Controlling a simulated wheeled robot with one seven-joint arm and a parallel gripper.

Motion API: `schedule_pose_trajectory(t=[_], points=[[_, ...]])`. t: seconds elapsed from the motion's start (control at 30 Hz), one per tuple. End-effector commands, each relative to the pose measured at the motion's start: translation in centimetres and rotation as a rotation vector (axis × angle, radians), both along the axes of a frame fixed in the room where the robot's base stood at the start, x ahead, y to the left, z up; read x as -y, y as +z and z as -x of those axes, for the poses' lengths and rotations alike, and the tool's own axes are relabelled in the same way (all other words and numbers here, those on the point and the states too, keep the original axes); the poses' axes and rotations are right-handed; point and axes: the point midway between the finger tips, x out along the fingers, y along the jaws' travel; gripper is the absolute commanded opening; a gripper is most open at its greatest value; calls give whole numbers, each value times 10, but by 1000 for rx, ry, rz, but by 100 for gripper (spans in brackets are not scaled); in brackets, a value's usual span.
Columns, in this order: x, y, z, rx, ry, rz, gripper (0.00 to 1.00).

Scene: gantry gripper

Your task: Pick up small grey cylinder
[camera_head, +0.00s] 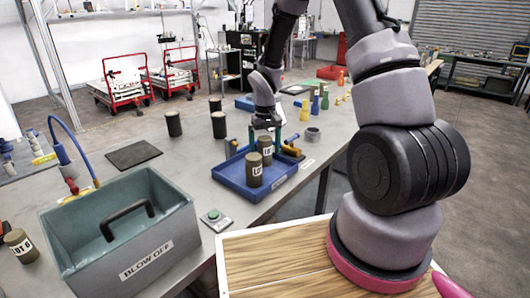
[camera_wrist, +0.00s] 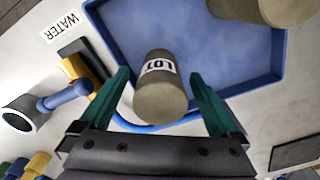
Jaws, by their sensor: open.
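Two grey-brown cylinders stand in a blue tray (camera_head: 228,179). The nearer is labelled LOT (camera_head: 254,173); the farther (camera_head: 265,146) is just below my gripper (camera_head: 264,134). In the wrist view, my gripper (camera_wrist: 160,82) is open, with one green finger on each side of a LOT-labelled cylinder (camera_wrist: 160,101). Gaps show on both sides, and the fingers do not hold it. The other cylinder shows cut off at the top right (camera_wrist: 275,10). I cannot tell how deep the fingertips reach beside the cylinder.
A yellow-and-black item (camera_wrist: 85,68) lies by the tray's edge, near a hollow grey piece (camera_wrist: 20,113). Several dark cylinders (camera_head: 174,124) stand on the table to the left.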

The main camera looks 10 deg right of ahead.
Motion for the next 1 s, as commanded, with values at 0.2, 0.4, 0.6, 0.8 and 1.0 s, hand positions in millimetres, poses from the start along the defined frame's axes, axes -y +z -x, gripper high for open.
schedule_pose_trajectory(t=[0.2,0.4,0.6,0.8,1.0], points=[[0,-3,0,1,0,0,97],[0,-3,0,1,0,0,44],[0,-3,0,1,0,0,0],[0,-2,0,2,0,0,0],[0,18,-2,6,-1,-1,0]])
